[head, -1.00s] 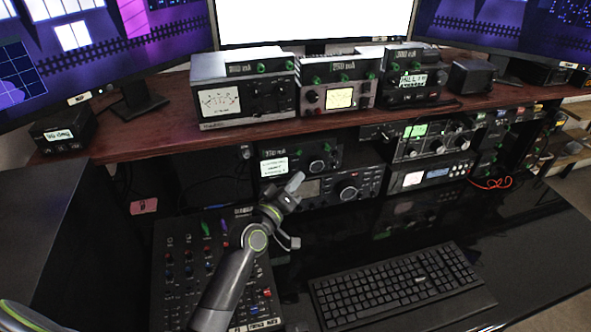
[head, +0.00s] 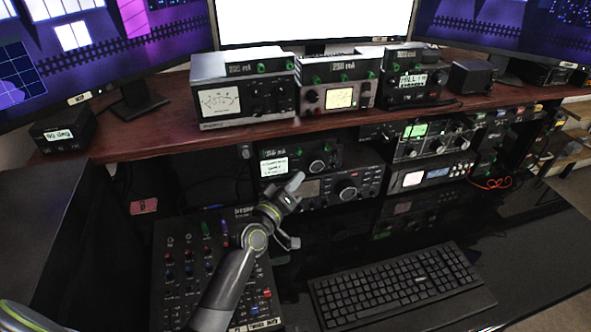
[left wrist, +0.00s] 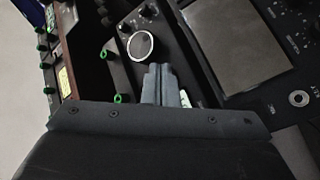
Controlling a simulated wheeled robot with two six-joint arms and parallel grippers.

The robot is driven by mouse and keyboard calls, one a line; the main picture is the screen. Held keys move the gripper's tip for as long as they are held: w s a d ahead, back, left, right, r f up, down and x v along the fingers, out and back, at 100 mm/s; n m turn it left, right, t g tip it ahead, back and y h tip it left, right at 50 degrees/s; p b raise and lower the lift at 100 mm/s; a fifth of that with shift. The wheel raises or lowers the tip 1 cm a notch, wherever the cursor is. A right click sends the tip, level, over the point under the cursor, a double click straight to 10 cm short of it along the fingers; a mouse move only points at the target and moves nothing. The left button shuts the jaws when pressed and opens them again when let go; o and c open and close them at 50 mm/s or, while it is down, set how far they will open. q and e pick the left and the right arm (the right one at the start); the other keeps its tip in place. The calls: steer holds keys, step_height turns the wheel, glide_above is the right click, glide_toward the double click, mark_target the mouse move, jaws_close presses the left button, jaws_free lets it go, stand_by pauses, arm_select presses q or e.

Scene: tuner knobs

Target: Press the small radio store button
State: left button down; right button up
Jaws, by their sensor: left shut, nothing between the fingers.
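The small radio (head: 300,157) is a dark box under the wooden shelf, with a lit white display at its left and a round knob at its right. It stands on a wider radio (head: 368,184) with a large round knob. My left gripper (head: 297,181) is shut and empty, in front of the lower part of the small radio and the wider one. Whether it touches either front cannot be told. The left wrist view shows the closed fingers (left wrist: 158,72) beside a large round knob (left wrist: 140,45). I cannot make out the store button. My right gripper is not in view.
A wooden shelf (head: 140,142) with several meter boxes overhangs the small radio. A mixer panel (head: 185,285) lies under my left arm. A keyboard (head: 400,286) lies at the front right. More equipment (head: 430,177) stands right of the radios.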

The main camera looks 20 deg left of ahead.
arm_select(q)
steer(key=shift+w+a, duration=0.1)
steer(key=shift+w, duration=0.05)
steer(key=shift+w+a, duration=0.15)
steer(key=shift+w, duration=0.05)
steer(key=shift+w+a, duration=0.2)
steer(key=shift+w, duration=0.1)
stand_by(0.6)
stand_by(0.3)
steer(key=shift+s+d, duration=0.45)
steer(key=shift+s, duration=0.25)
steer(key=s+d, duration=0.1)
steer(key=s, duration=0.1)
steer(key=s+d, duration=0.1)
steer(key=s, duration=0.1)
steer(key=shift+d, duration=0.4)
stand_by(0.5)
